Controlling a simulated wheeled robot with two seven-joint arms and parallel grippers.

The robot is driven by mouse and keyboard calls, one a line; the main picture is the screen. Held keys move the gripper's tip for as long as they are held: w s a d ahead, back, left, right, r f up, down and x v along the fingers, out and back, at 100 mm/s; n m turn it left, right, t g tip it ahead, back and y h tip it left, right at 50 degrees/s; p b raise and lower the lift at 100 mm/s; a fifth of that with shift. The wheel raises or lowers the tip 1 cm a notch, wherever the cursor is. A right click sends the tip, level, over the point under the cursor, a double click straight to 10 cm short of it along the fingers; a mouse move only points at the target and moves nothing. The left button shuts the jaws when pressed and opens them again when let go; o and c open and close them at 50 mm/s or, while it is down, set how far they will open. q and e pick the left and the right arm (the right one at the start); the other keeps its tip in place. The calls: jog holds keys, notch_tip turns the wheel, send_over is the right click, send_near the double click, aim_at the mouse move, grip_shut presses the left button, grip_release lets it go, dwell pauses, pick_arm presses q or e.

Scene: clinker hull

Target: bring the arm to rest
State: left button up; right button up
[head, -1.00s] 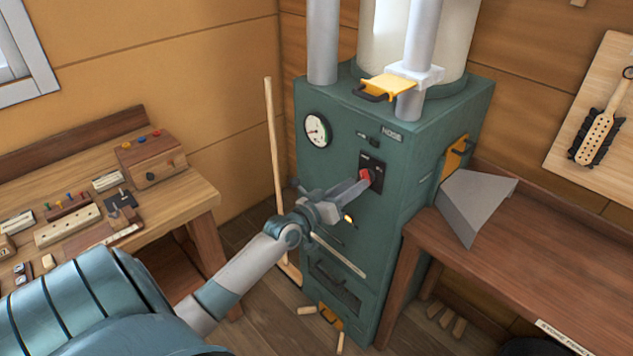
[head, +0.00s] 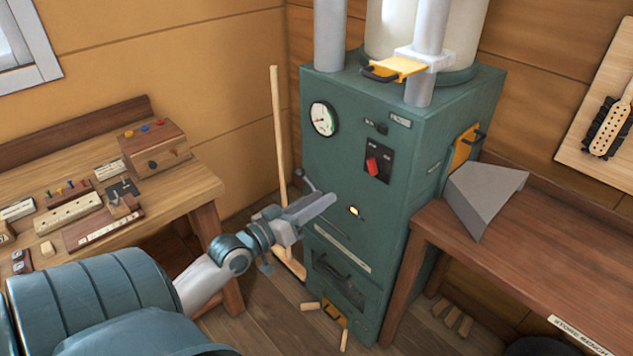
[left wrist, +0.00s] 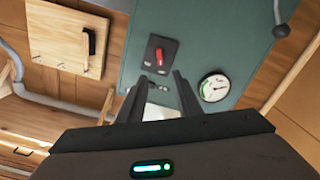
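My left gripper (head: 328,202) is in front of the green boiler cabinet (head: 335,110), below and to the left of the red switch (head: 373,166) on its black plate. It touches nothing that I can make out. In the left wrist view, the two dark fingers stand apart with nothing held between them, so the gripper (left wrist: 161,77) is open. The red switch (left wrist: 162,60) shows beyond the fingertips. My right gripper is not in view.
A wooden bench (head: 205,190) with small parts stands at the left, another bench (head: 500,245) with a grey hopper-like piece (head: 485,195) at the right. A broom handle (head: 278,130) leans behind my gripper. A gauge (head: 323,119) sits on the cabinet. Wooden pieces (head: 344,340) lie on the floor.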

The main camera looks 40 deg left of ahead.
pick_arm(q)
jog(key=shift+s, duration=0.15)
dwell(0.5)
